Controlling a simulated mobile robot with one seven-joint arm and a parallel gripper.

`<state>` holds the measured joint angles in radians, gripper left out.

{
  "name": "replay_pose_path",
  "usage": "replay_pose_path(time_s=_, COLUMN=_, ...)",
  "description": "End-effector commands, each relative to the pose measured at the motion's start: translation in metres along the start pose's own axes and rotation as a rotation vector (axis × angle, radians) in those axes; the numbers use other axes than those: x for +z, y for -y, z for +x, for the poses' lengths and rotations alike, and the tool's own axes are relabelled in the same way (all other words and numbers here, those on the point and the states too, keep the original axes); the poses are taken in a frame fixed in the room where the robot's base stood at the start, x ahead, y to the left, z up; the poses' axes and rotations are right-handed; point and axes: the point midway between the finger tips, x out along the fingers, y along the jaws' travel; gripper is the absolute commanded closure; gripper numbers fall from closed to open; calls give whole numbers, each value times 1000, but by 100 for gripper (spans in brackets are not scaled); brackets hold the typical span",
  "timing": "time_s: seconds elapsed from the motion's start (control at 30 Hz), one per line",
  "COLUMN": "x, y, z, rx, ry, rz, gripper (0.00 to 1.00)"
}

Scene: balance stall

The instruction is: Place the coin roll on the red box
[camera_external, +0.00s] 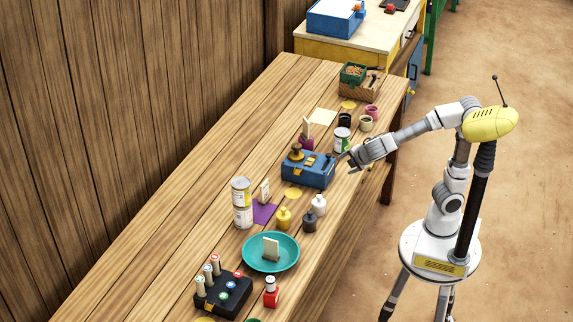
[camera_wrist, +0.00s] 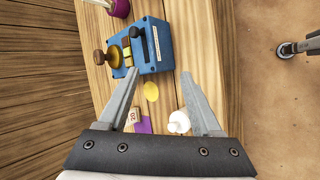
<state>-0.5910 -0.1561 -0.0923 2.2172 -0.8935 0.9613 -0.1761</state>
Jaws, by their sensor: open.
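I cannot pick out the coin roll or a red box with certainty. Several pale upright cylinders with coloured tops (camera_external: 208,272) stand in a black holder (camera_external: 222,307) at the near end of the table; they may be coin rolls. A small red object (camera_external: 271,297) with a pale, dark-topped upper part stands just right of that holder. My gripper (camera_external: 346,163) is open and empty, beside the right end of a blue box (camera_external: 306,173). In the wrist view my gripper (camera_wrist: 158,80) has its fingers spread over the table, and the blue box (camera_wrist: 157,49) lies beyond them.
A teal plate (camera_external: 289,257) holding a pale block, stacked cans (camera_external: 241,190) and small yellow, white (camera_external: 319,205) and grey bottles stand between blue box and black holder. Cups and a can (camera_external: 342,139) stand beyond the blue box. Bare wood lies along the wall side.

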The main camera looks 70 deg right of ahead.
Motion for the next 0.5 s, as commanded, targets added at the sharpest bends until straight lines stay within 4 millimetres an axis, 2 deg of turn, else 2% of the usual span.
replay_pose_path(time_s=0.03, x=26, y=8, z=-2, rx=-56, ry=-3, rz=127, gripper=34)
replay_pose_path(time_s=0.1, x=51, y=24, z=-7, rx=-136, ry=-16, rz=301, gripper=34)
replay_pose_path(time_s=0.2, x=78, y=47, z=-18, rx=-237, ry=-41, rz=549, gripper=34)
replay_pose_path(time_s=0.33, x=99, y=75, z=-35, rx=-342, ry=-83, rz=852, gripper=34)
replay_pose_path(time_s=0.5, x=106, y=96, z=-52, rx=-424, ry=-141, rz=1134, gripper=34)
